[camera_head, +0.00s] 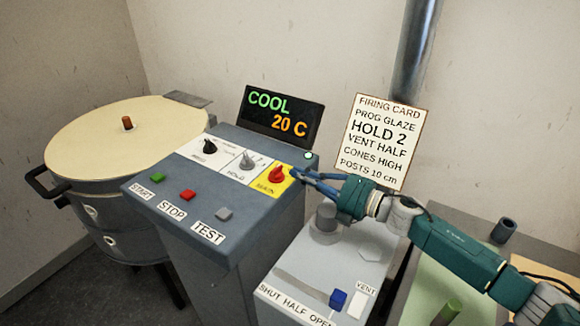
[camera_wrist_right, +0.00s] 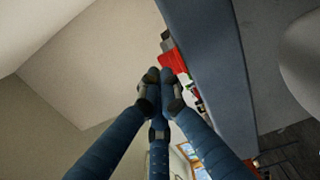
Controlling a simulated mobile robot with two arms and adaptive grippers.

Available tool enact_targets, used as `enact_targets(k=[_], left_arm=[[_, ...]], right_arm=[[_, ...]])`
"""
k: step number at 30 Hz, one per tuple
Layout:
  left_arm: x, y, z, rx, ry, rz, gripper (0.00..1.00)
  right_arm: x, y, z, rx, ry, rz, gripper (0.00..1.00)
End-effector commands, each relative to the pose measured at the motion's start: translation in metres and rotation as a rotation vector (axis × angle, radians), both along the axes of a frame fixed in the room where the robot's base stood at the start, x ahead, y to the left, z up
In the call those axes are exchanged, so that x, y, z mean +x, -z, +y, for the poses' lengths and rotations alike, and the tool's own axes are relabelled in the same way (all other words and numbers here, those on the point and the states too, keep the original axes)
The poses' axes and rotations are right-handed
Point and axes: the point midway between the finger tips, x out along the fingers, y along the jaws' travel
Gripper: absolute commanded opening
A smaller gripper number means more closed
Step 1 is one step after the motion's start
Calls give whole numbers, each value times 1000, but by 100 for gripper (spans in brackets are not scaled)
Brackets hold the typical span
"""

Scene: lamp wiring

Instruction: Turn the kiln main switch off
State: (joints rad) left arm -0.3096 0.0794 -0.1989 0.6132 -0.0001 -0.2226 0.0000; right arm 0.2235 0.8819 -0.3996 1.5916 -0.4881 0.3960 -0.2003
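The kiln main switch is a red knob (camera_head: 277,174) on a yellow plate (camera_head: 272,187) marked MAIN, at the right end of the control box's upper panel. My right gripper (camera_head: 298,174) comes in from the right, with its blue fingers pointing at the knob and the tips close to its right side. In the right wrist view the fingertips (camera_wrist_right: 160,76) are drawn together, and a red part (camera_wrist_right: 173,60), apparently the knob, shows just beyond them. I cannot tell whether they touch it. My left gripper is not in view.
The control box (camera_head: 200,200) has two other knobs, START, STOP and TEST buttons, and a display (camera_head: 282,115) reading COOL 20 C. The kiln (camera_head: 110,140) stands left. A firing card (camera_head: 383,140) is behind my gripper. A vent box (camera_head: 330,275) with a blue slider (camera_head: 338,298) is below.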

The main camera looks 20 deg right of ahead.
Motion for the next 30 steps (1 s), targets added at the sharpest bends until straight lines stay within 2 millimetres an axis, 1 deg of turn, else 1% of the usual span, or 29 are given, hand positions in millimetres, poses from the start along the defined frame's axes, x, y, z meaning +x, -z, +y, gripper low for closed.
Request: enact_targets(k=[1,3,7,14,20,26,30], left_arm=[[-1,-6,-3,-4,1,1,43],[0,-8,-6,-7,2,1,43],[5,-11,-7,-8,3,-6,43],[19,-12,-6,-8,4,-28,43],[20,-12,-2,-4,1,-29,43],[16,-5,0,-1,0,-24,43],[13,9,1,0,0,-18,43]], right_arm=[[8,-4,5,3,1,-2,0],[15,-3,11,1,0,0,0],[23,-1,17,1,0,1,0],[26,1,20,-1,0,1,0],[26,1,20,-1,-1,1,0],[28,3,21,-1,-29,-1,0],[32,5,23,-1,-88,-3,0]])
